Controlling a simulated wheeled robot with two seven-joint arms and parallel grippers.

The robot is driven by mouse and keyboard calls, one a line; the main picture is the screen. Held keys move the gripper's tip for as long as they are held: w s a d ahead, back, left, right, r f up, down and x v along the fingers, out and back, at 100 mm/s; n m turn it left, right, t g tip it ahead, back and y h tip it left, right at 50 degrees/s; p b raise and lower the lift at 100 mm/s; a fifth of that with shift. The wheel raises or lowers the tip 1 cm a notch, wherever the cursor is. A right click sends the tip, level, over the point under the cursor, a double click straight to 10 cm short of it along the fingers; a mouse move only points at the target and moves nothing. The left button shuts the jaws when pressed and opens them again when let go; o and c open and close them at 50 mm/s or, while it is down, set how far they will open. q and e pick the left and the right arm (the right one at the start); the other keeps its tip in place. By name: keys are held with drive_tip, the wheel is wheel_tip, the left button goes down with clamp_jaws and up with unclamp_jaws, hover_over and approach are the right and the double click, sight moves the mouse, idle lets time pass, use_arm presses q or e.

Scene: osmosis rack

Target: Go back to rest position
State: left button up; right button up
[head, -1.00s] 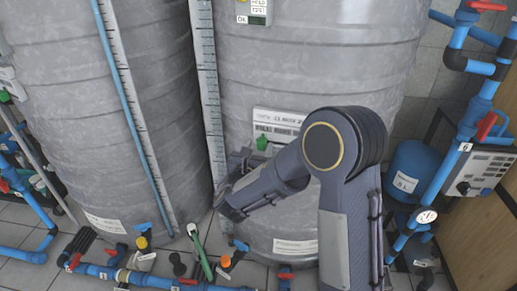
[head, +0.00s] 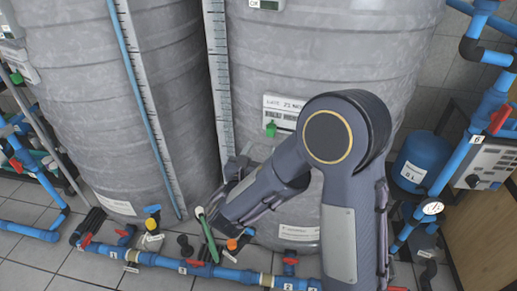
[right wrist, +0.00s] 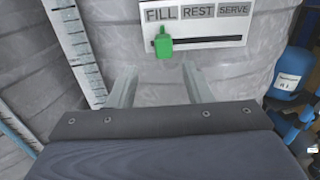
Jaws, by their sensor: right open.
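My right arm reaches in from the bottom right in the head view, with its gripper (head: 226,182) low in front of the right grey tank (head: 330,70). In the right wrist view the two fingers (right wrist: 155,88) are apart with nothing between them. Just beyond them is a white label plate (right wrist: 205,22) reading FILL, REST and SERVE. Its green pointer (right wrist: 163,42) stands at the left end of a dark slot, under FILL. The pointer (head: 270,129) also shows in the head view, above and to the right of the gripper, apart from it. My left gripper is out of view.
A left grey tank (head: 90,100) stands beside the right one. Blue pipes (head: 200,268) with valves run along the floor in front. A green-handled valve (head: 207,235) stands close below the gripper. A blue vessel (head: 421,160) and more piping are at the right.

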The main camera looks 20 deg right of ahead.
drive_tip(key=s+d+f+m+g+y, duration=0.1)
drive_tip(key=s+d+f+m+g, duration=0.2)
drive_tip(key=s+d+m+g, duration=1.05)
drive_tip(key=s+a+f+m+t+y, duration=0.1)
drive_tip(key=s+a+f+m+y, duration=0.1)
drive_tip(key=s+a+m+y, duration=0.3)
drive_tip(key=s+a+f+m+y, duration=0.1)
drive_tip(key=s+a+m+y, duration=0.3)
drive_tip(key=s, duration=0.4)
drive_tip(key=a+r+m+t+y, duration=0.4)
drive_tip(key=a+m+y, duration=0.1)
drive_tip(key=a+m, duration=0.15)
wheel_tip(320, 180, up, 23)
drive_tip(key=p, duration=2.3)
drive_tip(key=shift+s+m, duration=0.15)
drive_tip(key=shift+m, duration=0.15)
